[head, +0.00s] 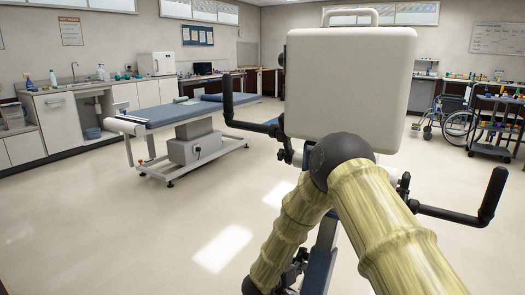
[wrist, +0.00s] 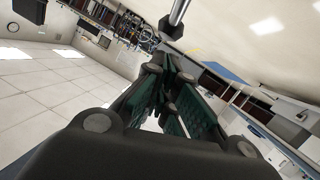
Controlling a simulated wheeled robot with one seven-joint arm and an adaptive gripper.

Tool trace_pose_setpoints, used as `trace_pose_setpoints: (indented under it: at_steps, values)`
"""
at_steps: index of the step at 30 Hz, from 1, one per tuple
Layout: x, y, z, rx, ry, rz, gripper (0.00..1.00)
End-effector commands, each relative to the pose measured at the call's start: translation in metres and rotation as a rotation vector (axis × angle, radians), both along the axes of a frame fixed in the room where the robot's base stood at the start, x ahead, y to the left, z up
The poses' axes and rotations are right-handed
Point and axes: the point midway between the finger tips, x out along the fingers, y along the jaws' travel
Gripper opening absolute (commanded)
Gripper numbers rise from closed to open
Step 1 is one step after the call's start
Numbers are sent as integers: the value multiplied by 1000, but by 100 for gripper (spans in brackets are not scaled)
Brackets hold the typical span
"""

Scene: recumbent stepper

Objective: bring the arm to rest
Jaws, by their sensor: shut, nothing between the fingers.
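My arm, with its tan, ringed, bamboo-like links and dark joints, rises bent in front of the recumbent stepper in the head view. The stepper shows a white seat back (head: 350,75) with a loop handle on top, and black handles (head: 252,122) on both sides. The lower stepper is largely hidden by my arm. My gripper is out of sight in the head view. In the wrist view my gripper (wrist: 158,75) has its green-padded fingers together and holds nothing. A metal bar with a dark end (wrist: 177,17) shows beyond the fingertips; I cannot tell the gap between them.
A blue-topped treatment table (head: 175,112) stands left of the stepper, with open floor (head: 120,215) in front. Counters with a sink (head: 70,90) line the left wall. A wheelchair (head: 455,120) and a dark cart (head: 495,120) stand at the right. The wrist view is roughly upside down.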

Motion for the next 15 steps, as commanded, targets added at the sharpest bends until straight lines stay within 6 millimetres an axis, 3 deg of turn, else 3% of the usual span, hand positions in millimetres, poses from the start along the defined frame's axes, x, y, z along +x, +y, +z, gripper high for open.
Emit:
trace_pose_setpoints:
  at_steps: [4, 15]
  values:
    - [1, -3, -9, 0, 0, 0, 0]
    - [1, -4, -11, 0, 1, 1, 0]
